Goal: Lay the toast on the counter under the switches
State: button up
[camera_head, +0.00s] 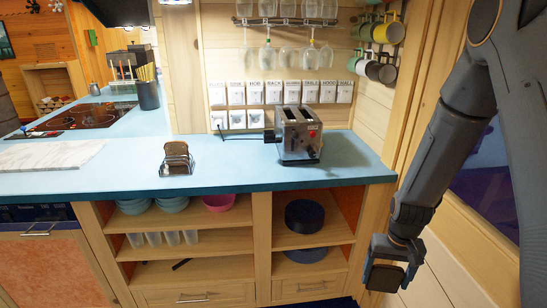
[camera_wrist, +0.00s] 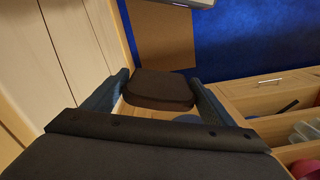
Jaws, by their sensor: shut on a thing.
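My gripper (camera_head: 391,266) hangs low at the right, in front of the wooden wall and beside the shelf unit. It is shut on a dark brown slice of toast (camera_wrist: 160,88), which shows between the two fingers in the wrist view. In the head view the toast (camera_head: 384,278) is a small dark patch between the fingers. The blue counter (camera_head: 225,178) is to the left and higher than my gripper. The white labelled switches (camera_head: 280,92) run in a row on the wall above the counter, with a few more below at the left.
Mugs (camera_head: 382,50) hang at the upper right; glasses (camera_head: 290,55) hang above. Counter between rack and toaster is clear. Open shelves (camera_head: 195,245) lie below.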

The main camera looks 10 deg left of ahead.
aim_at(227, 168)
jog(key=u, duration=0.5)
jog(key=i, duration=0.75)
jog(key=u, duration=0.65)
